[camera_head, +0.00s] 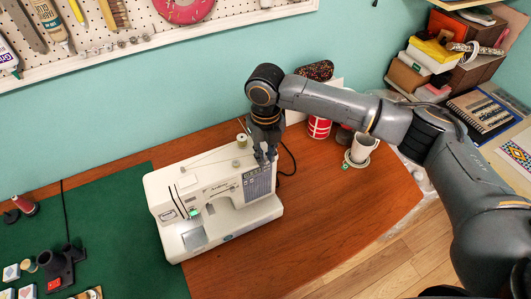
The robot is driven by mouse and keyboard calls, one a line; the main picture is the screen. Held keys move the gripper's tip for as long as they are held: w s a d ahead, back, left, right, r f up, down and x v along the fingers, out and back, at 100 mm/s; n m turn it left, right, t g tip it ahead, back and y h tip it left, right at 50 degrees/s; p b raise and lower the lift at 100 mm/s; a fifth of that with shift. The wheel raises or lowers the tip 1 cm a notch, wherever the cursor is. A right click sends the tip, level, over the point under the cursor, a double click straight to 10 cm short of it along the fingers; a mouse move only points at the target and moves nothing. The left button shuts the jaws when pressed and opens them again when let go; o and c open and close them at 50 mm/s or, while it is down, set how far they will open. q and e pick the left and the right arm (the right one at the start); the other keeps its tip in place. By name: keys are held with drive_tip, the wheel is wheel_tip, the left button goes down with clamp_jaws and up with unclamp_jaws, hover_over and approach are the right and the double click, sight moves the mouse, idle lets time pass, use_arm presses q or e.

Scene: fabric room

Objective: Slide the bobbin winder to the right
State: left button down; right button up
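A white sewing machine (212,195) stands on the table, its arm running from lower left to upper right. A spool of pale thread (242,141) and a small pale round piece (235,163) sit on its top. My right gripper (265,158) points down at the right end of the machine's top, with its fingers at or just above the surface. The bobbin winder cannot be made out; the gripper covers that end of the top. Whether the fingers hold anything is too small to tell. My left gripper is not in view.
A green cutting mat (110,225) with small items lies on the left. A white cup (362,147), a red container (319,127) and a patterned cushion stand behind on the right. The wooden table (335,215) right of the machine is clear. A pegboard hangs on the wall.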

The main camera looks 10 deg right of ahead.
clamp_jaws()
drive_tip(key=shift+w+d+r+p, duration=0.15)
drive_tip(key=shift+d+r+p, duration=0.05)
drive_tip(key=shift+d+p, duration=0.35)
drive_tip(key=shift+f, duration=0.1)
drive_tip(key=shift+o, duration=1.3)
unclamp_jaws()
drive_tip(key=shift+w, duration=0.1)
drive_tip(key=shift+o, duration=1.3)
drive_tip(key=shift+d, duration=0.15)
